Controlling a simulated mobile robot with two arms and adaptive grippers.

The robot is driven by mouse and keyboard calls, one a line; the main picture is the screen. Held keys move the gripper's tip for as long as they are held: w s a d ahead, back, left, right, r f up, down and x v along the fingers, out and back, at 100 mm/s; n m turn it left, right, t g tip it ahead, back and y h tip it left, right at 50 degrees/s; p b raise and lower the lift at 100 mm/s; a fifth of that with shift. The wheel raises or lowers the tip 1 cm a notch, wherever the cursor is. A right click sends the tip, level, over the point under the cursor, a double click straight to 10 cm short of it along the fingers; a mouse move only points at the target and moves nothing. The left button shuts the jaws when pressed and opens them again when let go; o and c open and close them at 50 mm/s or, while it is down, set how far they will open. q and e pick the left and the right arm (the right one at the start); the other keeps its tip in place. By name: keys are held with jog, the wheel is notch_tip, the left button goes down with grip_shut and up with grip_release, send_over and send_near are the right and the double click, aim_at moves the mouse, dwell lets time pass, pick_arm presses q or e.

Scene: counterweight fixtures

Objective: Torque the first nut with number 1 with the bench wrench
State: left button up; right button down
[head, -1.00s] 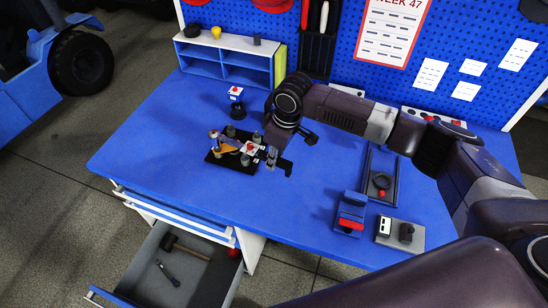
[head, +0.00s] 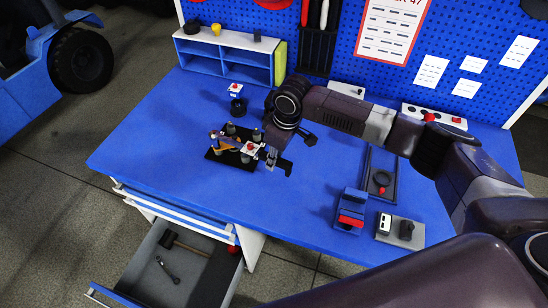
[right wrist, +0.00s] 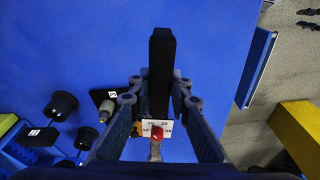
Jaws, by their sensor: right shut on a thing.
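My right gripper (head: 272,160) is at the right edge of the black fixture plate (head: 213,156), which bears several grey posts. It is shut on the bench wrench. The wrench's black handle (right wrist: 162,60) sticks out beyond the fingers (right wrist: 158,105) in the right wrist view. A white scale with a red knob (right wrist: 158,132) sits between the fingers; this white and red part (head: 250,148) shows above the plate in the head view. The wrench's far end lies among the posts; whether it is seated on a nut, and which nut is number 1, I cannot tell. My left gripper is out of view.
An open drawer (head: 195,262) juts out in front. The left bench top is clear.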

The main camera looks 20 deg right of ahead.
jog(key=shift+f, duration=0.6)
dwell(0.4)
dwell(0.4)
jog(key=shift+s+a+r+m+p, duration=0.2)
jog(key=shift+s+a+m+p, duration=0.45)
jog(key=shift+p, duration=0.6)
jog(key=shift+s+a+m+p, duration=0.45)
jog(key=shift+s+a+p, duration=0.25)
jog(key=shift+a+p, duration=0.45)
jog(key=s+a+m+p, duration=0.1)
jog(key=a+m+p, duration=0.1)
jog(key=a+p, duration=0.1)
jog(key=shift+s+a, duration=0.1)
jog(key=shift+s, duration=0.3)
jog(key=shift+s+a+m+h+p, duration=0.2)
jog(key=shift+a+m+p, duration=0.2)
jog(key=shift+a, duration=0.15)
jog(key=shift+s+a+m+h+p, duration=0.1)
jog(key=shift+s+a+m+p, duration=0.1)
jog(key=shift+a+m+p, duration=0.25)
jog(key=shift+s+a+f+m+t+p, duration=0.15)
jog(key=shift+a+m, duration=0.1)
jog(key=shift+a, duration=0.35)
jog(key=shift+s+a+m+t+p, duration=0.1)
jog(key=shift+a+m+t+p, duration=0.1)
jog(key=shift+a, duration=0.4)
jog(key=shift+a, duration=0.1)
